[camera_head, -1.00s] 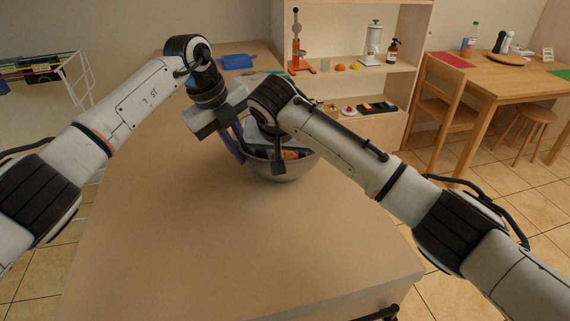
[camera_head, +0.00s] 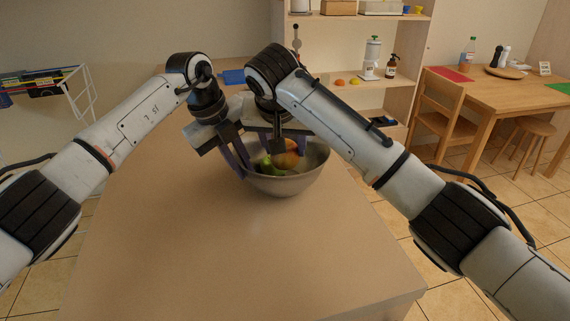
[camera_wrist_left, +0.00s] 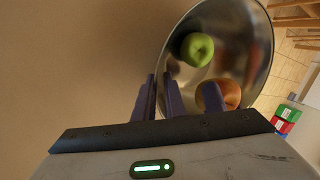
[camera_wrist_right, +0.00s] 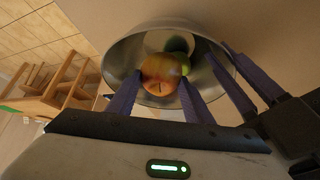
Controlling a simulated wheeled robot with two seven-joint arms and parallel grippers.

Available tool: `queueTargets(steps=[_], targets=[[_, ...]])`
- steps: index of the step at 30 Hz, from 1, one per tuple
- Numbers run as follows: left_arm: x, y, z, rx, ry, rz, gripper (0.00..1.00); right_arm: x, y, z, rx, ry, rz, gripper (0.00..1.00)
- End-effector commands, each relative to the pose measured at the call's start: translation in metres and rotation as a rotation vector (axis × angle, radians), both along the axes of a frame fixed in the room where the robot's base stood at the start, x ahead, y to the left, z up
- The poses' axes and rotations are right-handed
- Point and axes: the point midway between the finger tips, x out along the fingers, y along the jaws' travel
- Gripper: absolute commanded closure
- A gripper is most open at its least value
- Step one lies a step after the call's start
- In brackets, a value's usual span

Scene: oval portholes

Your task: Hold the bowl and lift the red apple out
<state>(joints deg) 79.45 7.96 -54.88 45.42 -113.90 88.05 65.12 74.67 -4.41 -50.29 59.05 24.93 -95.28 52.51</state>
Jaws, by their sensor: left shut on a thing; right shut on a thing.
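The metal bowl (camera_head: 290,186) stands upright on the table. My left gripper (camera_head: 243,172) is shut on the bowl's near-left rim, one finger on each side of the wall; the rim also shows in the left wrist view (camera_wrist_left: 263,30). The red apple (camera_head: 287,158), red blending to yellow, is between the fingers of my right gripper (camera_wrist_right: 160,90). My right gripper is shut on it, over the bowl's opening. A green apple (camera_wrist_left: 197,49) lies in the bowl. In the head view the right arm covers part of the bowl's far rim.
The wooden table (camera_head: 240,255) is clear in front of the bowl. A blue item (camera_head: 233,77) lies at its far end. A shelf unit (camera_head: 430,25) stands behind, and a chair (camera_head: 440,105) and a dining table (camera_head: 500,90) are to the right.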

Motion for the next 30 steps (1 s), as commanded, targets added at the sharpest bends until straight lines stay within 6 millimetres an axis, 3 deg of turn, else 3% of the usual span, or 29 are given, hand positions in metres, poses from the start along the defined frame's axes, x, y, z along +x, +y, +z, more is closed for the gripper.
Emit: queueTargets(steps=[6, 15, 16, 19, 30], targets=[[-0.001, 0.002, -0.003, 0.006, 0.005, 0.003, 1.0, 0.0, 0.0, 0.027, -0.001, 0.0, -0.001, 0.79], [-0.001, 0.002, -0.003, 0.006, 0.005, 0.003, 1.0, 0.0, 0.0, 0.031, -0.001, 0.0, -0.001, 0.79], [-0.001, 0.002, -0.003, 0.006, 0.005, 0.003, 0.86, 0.0, 0.0, 0.031, -0.001, 0.0, -0.001, 0.79], [-0.001, 0.002, -0.002, 0.005, 0.004, 0.002, 0.7, 0.0, 0.0, 0.031, -0.001, 0.0, -0.001, 0.79], [0.0, 0.002, 0.004, 0.001, 0.0, 0.0, 0.68, 0.0, 0.0, 0.031, -0.001, 0.0, -0.001, 0.79]])
